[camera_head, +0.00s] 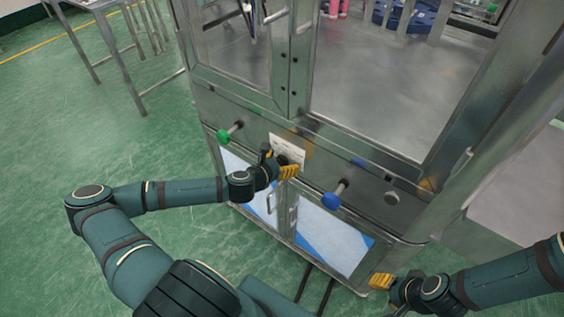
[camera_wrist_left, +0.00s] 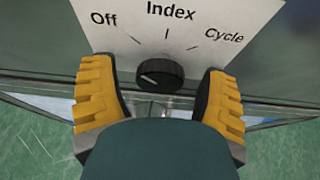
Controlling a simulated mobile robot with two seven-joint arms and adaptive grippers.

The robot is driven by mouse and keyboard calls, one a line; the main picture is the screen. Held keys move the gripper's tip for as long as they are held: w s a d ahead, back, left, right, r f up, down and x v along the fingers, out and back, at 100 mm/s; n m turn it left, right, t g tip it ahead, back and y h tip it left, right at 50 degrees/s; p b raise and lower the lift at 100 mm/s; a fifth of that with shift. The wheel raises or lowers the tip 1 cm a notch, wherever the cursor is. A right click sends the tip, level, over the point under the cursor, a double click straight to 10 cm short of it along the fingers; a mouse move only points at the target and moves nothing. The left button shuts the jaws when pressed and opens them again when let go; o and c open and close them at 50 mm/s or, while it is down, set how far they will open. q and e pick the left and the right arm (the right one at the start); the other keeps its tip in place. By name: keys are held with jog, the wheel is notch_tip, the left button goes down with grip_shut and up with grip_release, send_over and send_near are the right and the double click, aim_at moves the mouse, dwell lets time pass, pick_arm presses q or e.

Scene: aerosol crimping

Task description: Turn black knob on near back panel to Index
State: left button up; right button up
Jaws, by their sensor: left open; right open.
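The black knob (camera_wrist_left: 160,74) sits on the panel below a white label (camera_wrist_left: 180,25) reading Off, Index and Cycle. A pale mark shows on the left part of the knob's face, on the Off side rather than under Index. My left gripper (camera_wrist_left: 160,92) is open, with one yellow finger on each side of the knob and a visible gap to it. In the head view my left gripper (camera_head: 284,171) is at the panel just below the label (camera_head: 288,150) and largely hides the knob. My right gripper (camera_head: 381,282) is open and empty at the lower right.
Cabinet doors with handles (camera_head: 270,203) lie below the panel.

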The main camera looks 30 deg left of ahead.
pick_arm(q)
jog(key=c, duration=1.2)
jog(key=shift+m, duration=0.3)
jog(key=shift+m+y+p, duration=0.3)
jog(key=shift+y+p, duration=0.1)
jog(key=shift+r+m+y+p, duration=0.1)
jog(key=shift+m+y+p, duration=0.25)
jog(key=shift+m+y, duration=0.35)
jog(key=shift+w+m+t+y, duration=0.1)
jog(key=shift+m+t+y, duration=0.35)
jog(key=shift+m, duration=0.55)
jog(key=shift+m+t+y, duration=0.25)
jog(key=shift+m+y, duration=0.4)
jog(key=shift+m, duration=0.45)
